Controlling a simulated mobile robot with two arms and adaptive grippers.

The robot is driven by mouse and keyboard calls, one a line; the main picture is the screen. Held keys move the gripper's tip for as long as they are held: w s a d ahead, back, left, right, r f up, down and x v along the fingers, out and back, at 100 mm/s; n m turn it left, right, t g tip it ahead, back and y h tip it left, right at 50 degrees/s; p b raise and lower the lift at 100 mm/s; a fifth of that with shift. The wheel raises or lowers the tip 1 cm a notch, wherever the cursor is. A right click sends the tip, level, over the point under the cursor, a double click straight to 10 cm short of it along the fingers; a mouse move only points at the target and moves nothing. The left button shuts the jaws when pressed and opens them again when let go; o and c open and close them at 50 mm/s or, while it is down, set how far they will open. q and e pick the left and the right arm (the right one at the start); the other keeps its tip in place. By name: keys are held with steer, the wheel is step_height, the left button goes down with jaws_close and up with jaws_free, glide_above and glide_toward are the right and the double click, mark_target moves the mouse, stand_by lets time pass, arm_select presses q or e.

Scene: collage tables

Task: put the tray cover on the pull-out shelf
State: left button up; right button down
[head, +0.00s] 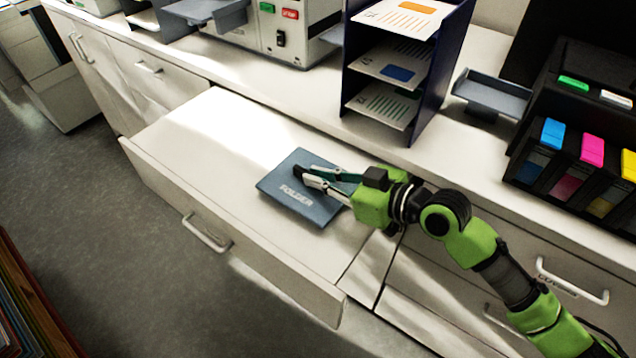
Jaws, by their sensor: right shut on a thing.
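The pull-out shelf (190,155) is a wide, white, drawer-like surface, pulled out from under the counter, with a raised front edge and a metal handle. A flat blue-grey piece lettered "FOLDER" (285,198) is over its right part; nothing else in view looks like a tray cover. My right gripper (301,177) reaches in from the right and is shut on this piece, its fingers lying across its upper right part. I cannot tell whether the piece rests on the shelf or hangs just above it. My left gripper is not in view.
A dark blue rack (437,80) with printed sheets, a grey machine (272,35) with green and red buttons and a black unit with coloured cartridges (592,150) stand on the counter. The shelf's left part is bare. Closed drawers with handles (572,280) lie at the lower right.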

step_height(320, 180, down, 2)
steer(key=shift+a, duration=0.1)
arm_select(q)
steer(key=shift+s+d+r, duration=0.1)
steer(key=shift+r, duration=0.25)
arm_select(e)
steer(key=shift+s+f, duration=0.1)
steer(key=shift+f, duration=0.15)
steer(key=c, duration=2.1)
jaws_free()
steer(key=shift+c, duration=0.2)
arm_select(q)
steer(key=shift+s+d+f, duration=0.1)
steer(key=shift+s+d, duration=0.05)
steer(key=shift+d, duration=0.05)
